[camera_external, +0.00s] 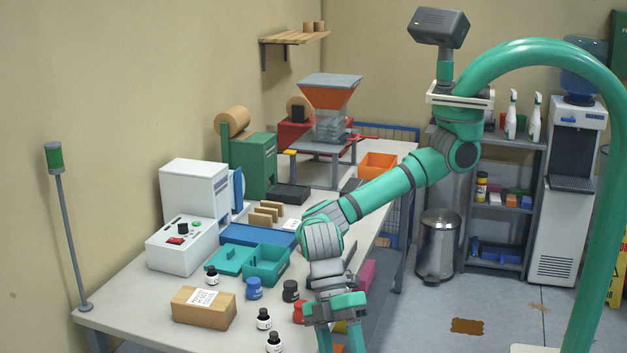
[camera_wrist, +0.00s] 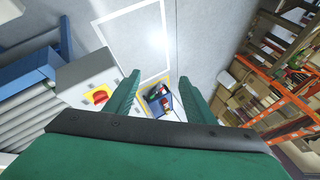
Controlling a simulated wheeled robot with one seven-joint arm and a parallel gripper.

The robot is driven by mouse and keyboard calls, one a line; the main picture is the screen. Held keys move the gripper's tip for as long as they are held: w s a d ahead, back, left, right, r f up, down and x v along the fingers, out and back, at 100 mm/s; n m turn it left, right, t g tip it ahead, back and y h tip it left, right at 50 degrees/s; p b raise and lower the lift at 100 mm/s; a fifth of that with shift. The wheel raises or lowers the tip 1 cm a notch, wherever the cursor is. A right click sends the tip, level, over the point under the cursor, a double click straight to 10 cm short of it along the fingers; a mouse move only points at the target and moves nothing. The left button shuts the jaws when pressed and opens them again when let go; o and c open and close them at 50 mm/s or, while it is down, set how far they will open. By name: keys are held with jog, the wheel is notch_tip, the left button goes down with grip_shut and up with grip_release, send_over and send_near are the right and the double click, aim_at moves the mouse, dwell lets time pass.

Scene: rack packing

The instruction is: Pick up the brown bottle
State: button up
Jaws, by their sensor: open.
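No bottle in the external view is clearly brown. Small dark bottles with white labels stand on the worktable: one by the teal bin (camera_external: 212,276), one further front (camera_external: 264,320), and one at the picture's lower edge (camera_external: 274,343). Their exact colour is too dark to tell. My gripper (camera_external: 344,342) points down at the table's front right edge, right of the bottles, its fingertips cut off by the frame. In the wrist view my gripper (camera_wrist: 160,80) is open with nothing held between the fingers; no brown bottle can be made out there.
A blue jar (camera_external: 254,289), a black jar (camera_external: 290,291) and a partly hidden red jar (camera_external: 299,312) stand among the bottles. A brown box (camera_external: 203,309) lies at left, and a teal bin (camera_external: 267,267) behind. The wrist view shows a red button (camera_wrist: 100,96) and orange racks (camera_wrist: 285,128).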

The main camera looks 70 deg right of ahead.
jog(key=w+d+n+t+h, duration=0.1)
jog(key=w+d+t+h, duration=0.1)
jog(key=w+d, duration=0.6)
jog(key=w+d+n+t+h, duration=0.1)
jog(key=w+d, duration=0.5)
jog(key=w, duration=0.4)
jog(key=n+t+h, duration=0.1)
jog(key=h, duration=0.2)
send_near(263, 309)
jog(key=shift+s+a+f, duration=0.1)
jog(key=shift+s+a, duration=0.15)
jog(key=shift+s, duration=0.2)
jog(key=shift+w+d+f, duration=0.1)
jog(key=shift+d+f, duration=0.15)
jog(key=shift+w+a+f, duration=0.1)
jog(key=shift+f, duration=2.45)
jog(key=shift+w+a+f, duration=0.1)
jog(key=shift+f, duration=2.45)
jog(key=c, duration=1.2)
